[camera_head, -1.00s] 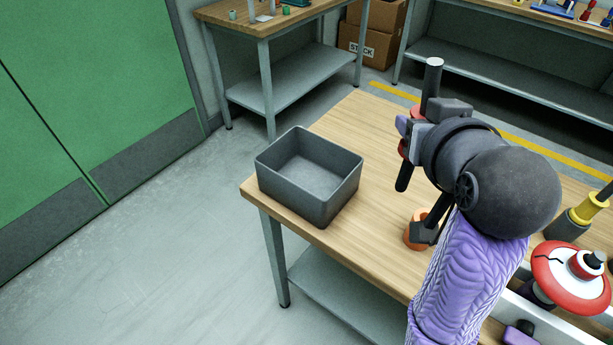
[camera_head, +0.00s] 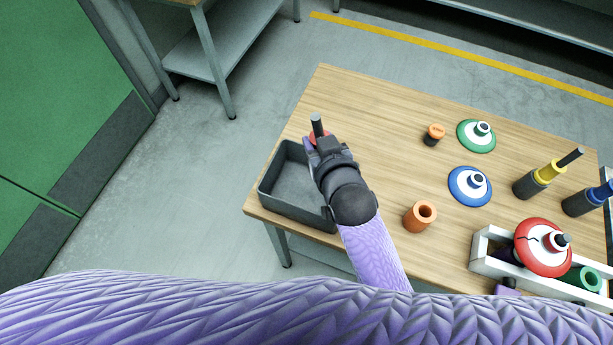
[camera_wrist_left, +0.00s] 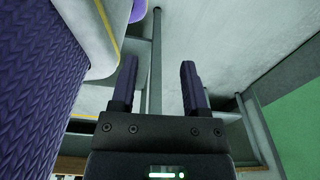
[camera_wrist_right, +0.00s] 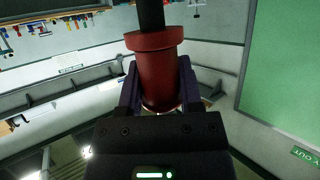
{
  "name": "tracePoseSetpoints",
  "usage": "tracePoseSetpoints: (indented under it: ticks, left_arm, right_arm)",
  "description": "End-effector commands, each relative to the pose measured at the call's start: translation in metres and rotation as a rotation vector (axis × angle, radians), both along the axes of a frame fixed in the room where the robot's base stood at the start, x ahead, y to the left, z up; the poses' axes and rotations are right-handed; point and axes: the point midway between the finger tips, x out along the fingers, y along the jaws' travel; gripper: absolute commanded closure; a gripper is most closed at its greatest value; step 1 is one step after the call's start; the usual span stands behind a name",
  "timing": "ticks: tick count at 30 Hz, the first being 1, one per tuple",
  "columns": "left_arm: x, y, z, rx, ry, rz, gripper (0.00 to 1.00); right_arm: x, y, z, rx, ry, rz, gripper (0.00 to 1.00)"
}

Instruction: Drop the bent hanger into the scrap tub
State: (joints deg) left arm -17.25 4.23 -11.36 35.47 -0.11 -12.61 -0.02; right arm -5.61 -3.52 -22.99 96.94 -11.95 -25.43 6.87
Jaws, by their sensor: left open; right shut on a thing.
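My right gripper (camera_head: 314,143) is shut on what looks like the bent hanger (camera_head: 317,125), a black rod with a red collar. The right wrist view shows its red body (camera_wrist_right: 160,72) between the fingers, with the black rod beyond. Any bend is hard to make out. The scrap tub (camera_head: 280,207), a dark grey open box, stands at the table's left corner. The gripper and hanger appear by the tub's back right rim, hiding part of it; their height is unclear. My left gripper (camera_wrist_left: 158,85) is open and empty in the left wrist view.
The wooden table (camera_head: 375,115) holds an orange ring (camera_head: 420,216), an orange-topped piece (camera_head: 433,134), green (camera_head: 477,135) and blue (camera_head: 469,186) discs, and yellow (camera_head: 540,178) and blue (camera_head: 588,200) collared pieces. A red disc (camera_head: 543,247) sits at a white tray (camera_head: 484,250).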

Motion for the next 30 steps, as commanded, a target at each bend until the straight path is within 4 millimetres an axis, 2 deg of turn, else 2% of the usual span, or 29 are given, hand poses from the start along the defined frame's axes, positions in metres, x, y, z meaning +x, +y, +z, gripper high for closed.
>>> tracePoseSetpoints:
  ticks: [1,9,18,19,21,24,30]
  left_arm:
    - [-0.002,0.000,-0.014,0.000,0.005,-0.002,0.41]
    - [-0.006,0.007,-0.058,0.014,0.015,-0.016,0.41]
    - [-0.005,0.017,-0.058,0.033,0.015,-0.022,0.41]
    - [-0.005,0.017,-0.058,0.032,0.014,-0.022,0.41]
    - [-0.005,0.017,-0.058,0.032,0.014,-0.021,0.41]
    - [-0.005,0.016,-0.058,0.030,0.013,-0.020,0.41]
    - [-0.004,0.013,-0.058,0.024,0.010,-0.018,0.41]
  right_arm:
    - [0.000,0.000,-0.013,0.000,0.000,0.000,1.00]
    - [0.000,0.000,-0.051,0.001,-0.001,-0.001,1.00]
    - [0.001,0.000,-0.049,0.000,-0.002,-0.001,1.00]
    - [0.001,0.000,-0.049,0.001,-0.003,-0.001,0.48]
    - [0.001,0.000,-0.049,0.000,-0.002,-0.001,0.33]
    - [0.001,0.000,-0.049,0.000,-0.002,-0.001,0.13]
    - [0.000,-0.001,-0.050,0.000,-0.001,-0.001,0.13]
